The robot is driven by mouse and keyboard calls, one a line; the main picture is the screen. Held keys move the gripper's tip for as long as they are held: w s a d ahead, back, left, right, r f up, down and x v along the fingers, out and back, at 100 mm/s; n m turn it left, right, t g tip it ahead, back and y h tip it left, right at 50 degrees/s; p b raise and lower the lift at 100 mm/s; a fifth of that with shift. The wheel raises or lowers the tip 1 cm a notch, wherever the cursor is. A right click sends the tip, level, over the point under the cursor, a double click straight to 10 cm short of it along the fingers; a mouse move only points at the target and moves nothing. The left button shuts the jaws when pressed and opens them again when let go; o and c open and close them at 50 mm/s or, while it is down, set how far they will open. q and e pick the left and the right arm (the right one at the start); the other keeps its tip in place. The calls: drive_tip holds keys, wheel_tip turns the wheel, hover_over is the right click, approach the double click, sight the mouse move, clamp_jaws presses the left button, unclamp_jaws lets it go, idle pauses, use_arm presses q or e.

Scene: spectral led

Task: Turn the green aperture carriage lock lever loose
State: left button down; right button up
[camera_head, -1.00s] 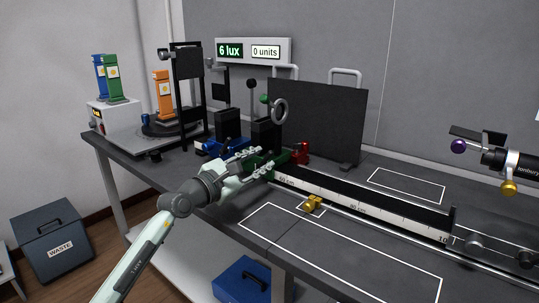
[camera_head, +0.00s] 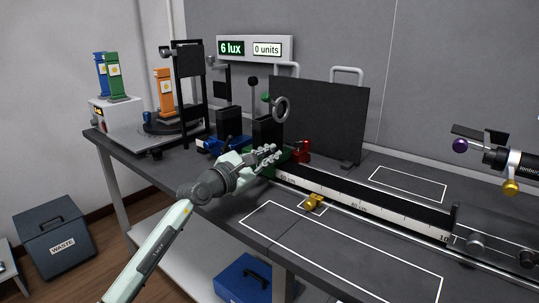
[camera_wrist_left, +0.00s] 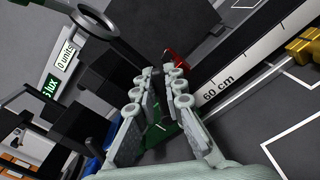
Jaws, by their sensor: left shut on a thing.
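The green aperture carriage (camera_head: 284,159) sits on the black rail, and its green body also shows between and below my fingers in the left wrist view (camera_wrist_left: 163,130). My left gripper (camera_head: 271,154) reaches it from the front left. In the left wrist view its two fingers (camera_wrist_left: 161,88) stand on either side of a narrow gap over the carriage. They are shut on the lock lever, which is mostly hidden by the fingers, so its angle cannot be read. My right gripper is in neither current view.
A red carriage part (camera_head: 302,151) stands just right of the green one. A yellow lever (camera_head: 313,203) sticks out at the rail's front. A blue carriage (camera_head: 222,146) and upright black plates (camera_head: 266,132) crowd the left. A ring on a post (camera_head: 282,108) rises behind.

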use_arm(q)
drive_tip(key=n, duration=0.2)
drive_tip(key=shift+w+a+r+n, duration=0.25)
drive_tip(key=shift+w+a+n, duration=0.05)
drive_tip(key=shift+a, duration=0.1)
drive_tip(key=n, duration=0.1)
drive_tip(key=a+n, duration=0.1)
drive_tip(key=n, duration=0.1)
drive_tip(key=shift+w+r, duration=0.15)
drive_tip(key=shift+w, duration=0.2)
drive_tip(key=c, duration=1.6)
unclamp_jaws()
drive_tip(key=shift+s+a, duration=0.1)
drive_tip(key=shift+v, duration=3.85)
